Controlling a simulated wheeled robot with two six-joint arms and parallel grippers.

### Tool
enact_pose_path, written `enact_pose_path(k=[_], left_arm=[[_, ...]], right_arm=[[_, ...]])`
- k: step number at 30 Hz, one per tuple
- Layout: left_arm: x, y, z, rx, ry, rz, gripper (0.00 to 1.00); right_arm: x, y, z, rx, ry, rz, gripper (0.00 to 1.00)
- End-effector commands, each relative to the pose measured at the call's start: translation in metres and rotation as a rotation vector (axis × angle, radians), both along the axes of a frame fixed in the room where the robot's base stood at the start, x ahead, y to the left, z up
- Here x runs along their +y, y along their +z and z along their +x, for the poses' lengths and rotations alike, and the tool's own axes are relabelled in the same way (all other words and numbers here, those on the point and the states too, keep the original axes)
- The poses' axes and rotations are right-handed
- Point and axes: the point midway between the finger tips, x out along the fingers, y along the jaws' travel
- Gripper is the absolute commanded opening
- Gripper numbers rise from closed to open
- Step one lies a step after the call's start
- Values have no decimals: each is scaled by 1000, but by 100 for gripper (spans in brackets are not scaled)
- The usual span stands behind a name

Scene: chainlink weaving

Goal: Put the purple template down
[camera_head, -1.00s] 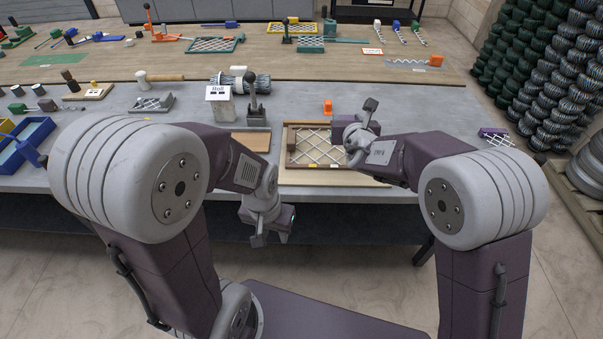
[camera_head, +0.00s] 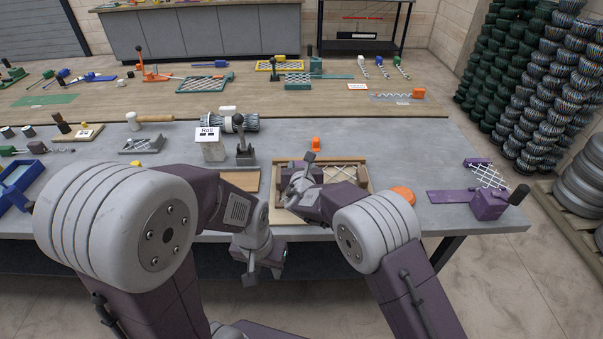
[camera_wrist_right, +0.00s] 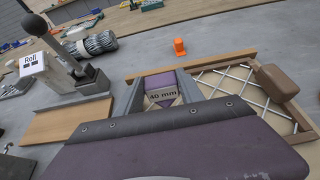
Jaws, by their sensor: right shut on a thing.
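The purple template (camera_wrist_right: 162,86), a small block marked "40 mm", shows in the right wrist view between the two grey fingers of my right gripper (camera_wrist_right: 162,98). The gripper is shut on it, over the left part of a wooden frame (camera_wrist_right: 215,66) with wire mesh. I cannot tell whether the template touches the frame or board below. In the head view, my right gripper (camera_head: 302,182) is over the frame's left side, and its arm hides part of the frame. My left gripper (camera_head: 262,268) hangs in front of the table edge, apart from the frame; its finger opening is unclear.
A wooden board (camera_wrist_right: 68,122) and a stand marked "Roll" (camera_wrist_right: 42,75) lie left of the frame. An orange piece (camera_head: 316,144) stands behind it. An orange disc (camera_head: 404,194) and a purple tool with mesh (camera_head: 488,203) are to the right. Grey table top (camera_head: 420,150) is clear there.

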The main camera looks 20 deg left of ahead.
Motion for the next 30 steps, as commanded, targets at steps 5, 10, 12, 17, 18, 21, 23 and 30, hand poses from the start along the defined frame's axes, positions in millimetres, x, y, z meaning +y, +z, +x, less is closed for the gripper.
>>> enact_pose_path(k=[5,10,12,17,18,21,23,30], left_arm=[[0,0,0,0,0,0,36],[0,0,0,0,0,0,36],[0,0,0,0,0,0,36],[0,-4,0,0,0,0,36],[0,-5,0,0,0,0,36],[0,-5,0,0,0,0,36],[0,-5,0,0,0,0,36],[0,-5,0,0,0,0,36]], right_arm=[[-1,-32,0,3,0,-3,4],[0,-39,0,-1,0,1,4],[0,-39,0,0,0,1,4],[-1,-42,0,0,0,0,4],[-1,-43,0,0,1,0,4],[-1,-43,0,1,1,0,56],[-1,-42,0,1,1,0,66],[-1,-42,0,1,0,0,66]])
